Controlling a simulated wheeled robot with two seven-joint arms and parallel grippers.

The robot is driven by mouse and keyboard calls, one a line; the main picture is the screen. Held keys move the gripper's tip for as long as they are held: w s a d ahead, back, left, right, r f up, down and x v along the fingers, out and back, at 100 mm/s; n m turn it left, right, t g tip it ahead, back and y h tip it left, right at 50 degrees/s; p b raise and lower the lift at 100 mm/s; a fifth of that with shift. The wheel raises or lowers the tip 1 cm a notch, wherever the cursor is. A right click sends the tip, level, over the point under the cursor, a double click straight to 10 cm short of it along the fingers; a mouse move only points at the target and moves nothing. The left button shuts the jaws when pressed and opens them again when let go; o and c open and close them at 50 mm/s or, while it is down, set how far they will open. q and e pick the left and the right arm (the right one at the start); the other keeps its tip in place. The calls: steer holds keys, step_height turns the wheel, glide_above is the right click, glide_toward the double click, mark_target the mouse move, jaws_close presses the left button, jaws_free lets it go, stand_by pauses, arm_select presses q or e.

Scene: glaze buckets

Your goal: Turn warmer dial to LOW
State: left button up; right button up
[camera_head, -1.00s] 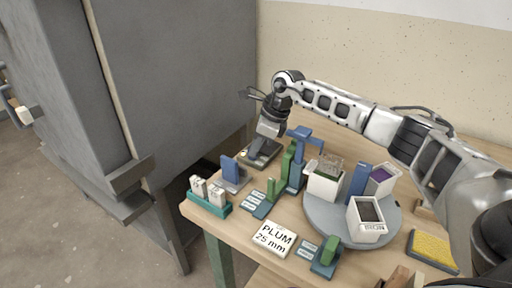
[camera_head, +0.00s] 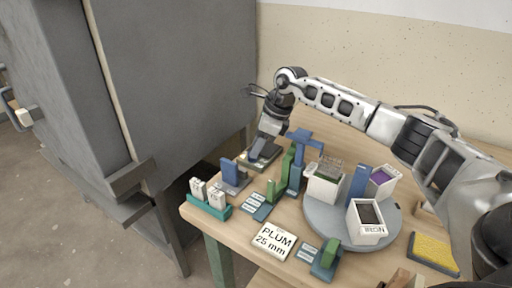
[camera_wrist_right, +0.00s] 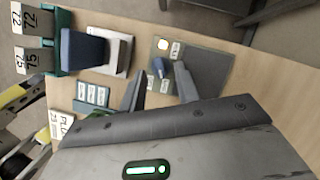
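The warmer is a flat dark grey plate (camera_head: 268,153) at the back left of the table, partly hidden by my right gripper in the head view. In the right wrist view the plate (camera_wrist_right: 214,62) carries a small blue dial (camera_wrist_right: 162,67), small white labels and a round pale yellow light (camera_wrist_right: 163,44). My right gripper (camera_wrist_right: 161,74) points down at the plate, its two fingers apart, with the dial in the gap between the fingertips. Small gaps seem to show on both sides of the dial. The label text is too small to read. My left gripper is not in view.
A blue block on a stand (camera_head: 232,171) and a teal rack with white tags (camera_head: 209,207) stand near the warmer. Blue and green posts (camera_head: 298,160) stand right of it. A grey turntable (camera_head: 320,222) holds white buckets. A large grey cabinet (camera_head: 185,70) rises at the left.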

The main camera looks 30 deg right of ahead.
steer(key=v, duration=1.4)
steer(key=shift+d+r, duration=0.2)
steer(key=shift+r, duration=0.05)
steer(key=shift+s, duration=0.1)
